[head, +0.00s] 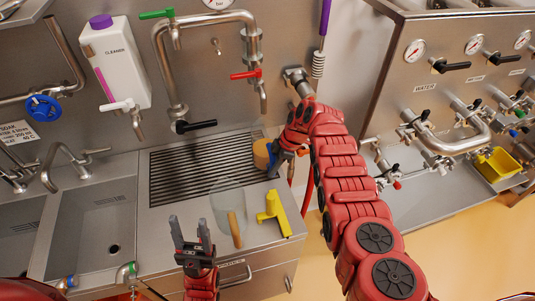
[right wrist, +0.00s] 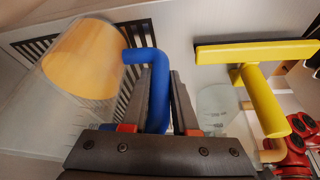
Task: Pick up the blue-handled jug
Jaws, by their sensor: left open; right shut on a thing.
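The blue-handled jug (head: 262,154) is at the right end of the slatted drain grate in the head view, partly hidden by my right arm. In the right wrist view the clear jug (right wrist: 85,60) shows tan contents or a tan far side, I cannot tell which. Its blue handle (right wrist: 158,85) runs between the fingers of my right gripper (right wrist: 155,100), which is shut on it. Whether the jug touches the grate is not clear. My left gripper (head: 189,232) is open and empty, above the counter's front edge.
A yellow scraper (head: 273,212) and a clear jug with an orange handle (head: 235,229) are at the counter's front. The drain grate (head: 195,170) is mostly clear. A sink (head: 95,225) lies left; a wall pipe with taps (head: 160,60) rises behind.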

